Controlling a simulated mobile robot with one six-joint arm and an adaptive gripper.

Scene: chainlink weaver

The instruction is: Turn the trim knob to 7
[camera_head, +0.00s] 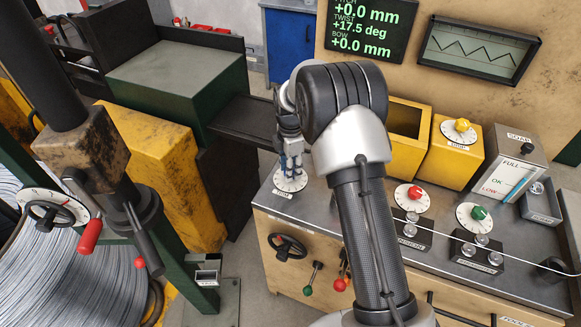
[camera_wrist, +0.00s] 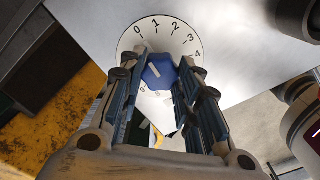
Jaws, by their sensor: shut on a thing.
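A blue knob (camera_wrist: 160,72) sits on a round white dial (camera_wrist: 130,40) with black numbers. In the wrist view 0, 1, 2, 3 and 4 show along the dial's top and right; the lower part is partly hidden by my fingers. A white mark on the knob slants toward the upper left, roughly toward 0; its exact reading is unclear. My gripper (camera_wrist: 161,88) is shut on the knob, one finger on each side. In the head view my gripper (camera_head: 290,165) points down onto this dial (camera_head: 290,183) at the bench's left corner. Its label there is too small to read.
A wire crosses there. A screen (camera_head: 375,25) reads TWIST +17.5 deg. A handwheel (camera_head: 287,247) and levers are on the front.

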